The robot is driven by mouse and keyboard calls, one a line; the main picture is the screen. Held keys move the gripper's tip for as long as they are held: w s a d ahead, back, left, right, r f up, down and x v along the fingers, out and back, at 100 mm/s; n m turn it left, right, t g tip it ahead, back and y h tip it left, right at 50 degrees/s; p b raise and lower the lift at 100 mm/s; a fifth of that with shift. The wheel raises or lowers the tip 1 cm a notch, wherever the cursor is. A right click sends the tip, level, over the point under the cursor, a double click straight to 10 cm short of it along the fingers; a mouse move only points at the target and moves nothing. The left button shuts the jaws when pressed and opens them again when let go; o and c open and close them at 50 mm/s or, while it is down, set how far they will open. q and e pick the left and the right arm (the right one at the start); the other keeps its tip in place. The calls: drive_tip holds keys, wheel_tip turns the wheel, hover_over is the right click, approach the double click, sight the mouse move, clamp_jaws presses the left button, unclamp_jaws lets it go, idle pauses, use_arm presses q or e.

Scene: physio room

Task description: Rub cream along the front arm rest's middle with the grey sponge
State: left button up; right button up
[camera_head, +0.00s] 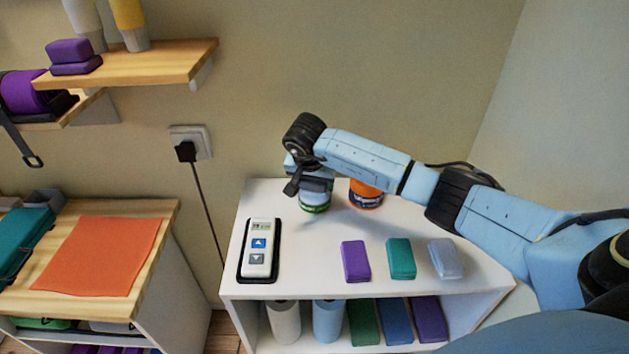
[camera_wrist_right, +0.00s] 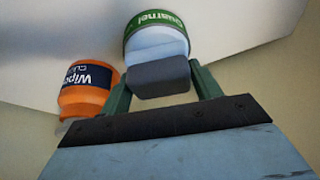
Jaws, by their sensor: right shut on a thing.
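My right gripper (camera_head: 313,188) points down over the white cabinet top. In the right wrist view, its green fingers (camera_wrist_right: 161,83) are shut on a dark grey block (camera_wrist_right: 160,78), which looks like the grey sponge. A white jar with a green label (camera_wrist_right: 155,35), probably the cream, is right at the block's far side. I cannot tell whether the block touches the jar's top. In the head view, the jar (camera_head: 314,208) stands under the gripper, partly hidden. The front arm rest is not recognisable in either view. My left gripper is not in view.
An orange wipes tub (camera_head: 366,195) stands just right of the jar; it also shows in the wrist view (camera_wrist_right: 88,88). A remote-like device (camera_head: 260,247), a purple block (camera_head: 355,261), a green block (camera_head: 400,258) and a pale grey-blue block (camera_head: 445,258) lie on the cabinet top (camera_head: 318,245).

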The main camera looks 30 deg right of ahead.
drive_tip(key=shift+r+p, duration=2.5)
drive_tip(key=shift+r, duration=0.95)
